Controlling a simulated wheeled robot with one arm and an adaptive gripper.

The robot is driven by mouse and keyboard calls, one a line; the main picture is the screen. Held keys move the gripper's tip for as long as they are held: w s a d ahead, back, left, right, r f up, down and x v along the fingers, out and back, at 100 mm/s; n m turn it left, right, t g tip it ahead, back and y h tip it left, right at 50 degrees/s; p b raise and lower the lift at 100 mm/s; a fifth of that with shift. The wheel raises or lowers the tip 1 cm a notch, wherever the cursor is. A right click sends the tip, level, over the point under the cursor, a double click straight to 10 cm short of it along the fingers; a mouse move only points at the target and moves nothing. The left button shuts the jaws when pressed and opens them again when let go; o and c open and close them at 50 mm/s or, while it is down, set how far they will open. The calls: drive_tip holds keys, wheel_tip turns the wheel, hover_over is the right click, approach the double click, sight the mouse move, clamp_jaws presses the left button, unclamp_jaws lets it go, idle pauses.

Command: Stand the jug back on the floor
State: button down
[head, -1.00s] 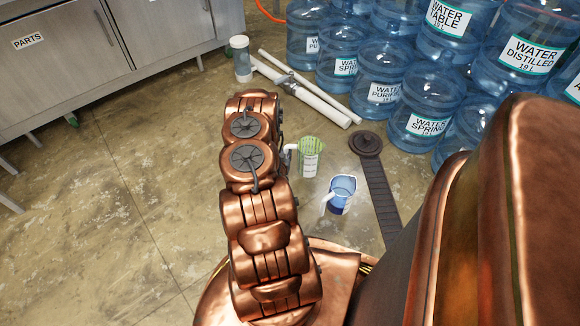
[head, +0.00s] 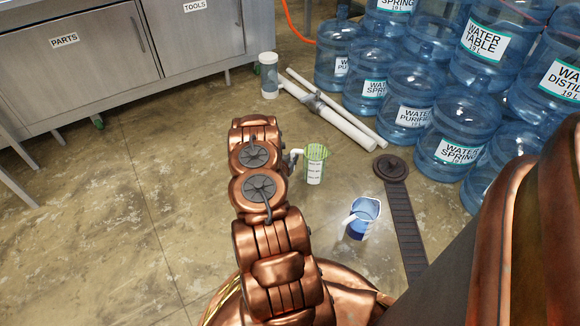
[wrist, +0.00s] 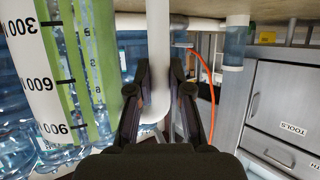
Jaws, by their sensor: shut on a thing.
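In the head view, a green-striped jug (head: 315,168) with a white label and a pale handle is just right of my gripper (head: 292,160). It looks upright in that view. In the wrist view, its striped side and white scale marked 300, 600 and 900 (wrist: 45,90) fill the left. My gripper (wrist: 158,75) is shut on the jug's white handle (wrist: 159,45), one finger on each side. My arm hides part of the floor beside it. I cannot tell whether the jug's base touches the floor.
A blue jug (head: 362,218) stands on the floor to the right, near a dark flat strip with a round end (head: 405,215). Stacked water bottles (head: 455,145) fill the right. Open floor (head: 90,220) is left.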

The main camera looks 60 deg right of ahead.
drive_tip(key=shift+w+d+f+b, duration=0.1)
drive_tip(key=shift+w+f+b, duration=0.1)
drive_tip(key=shift+f+b, duration=0.3)
drive_tip(key=shift+w+d+f+b, duration=0.1)
drive_tip(key=shift+w+f+b, duration=0.15)
drive_tip(key=shift+f, duration=0.45)
drive_tip(key=shift+w+d+f+b, duration=0.1)
drive_tip(key=shift+w+f+b, duration=0.1)
drive_tip(key=shift+f+b, duration=0.3)
drive_tip(key=shift+f, duration=0.2)
drive_tip(key=c, duration=1.1)
unclamp_jaws()
drive_tip(key=shift+r, duration=0.15)
drive_tip(key=p+v, duration=0.4)
drive_tip(key=v, duration=0.8)
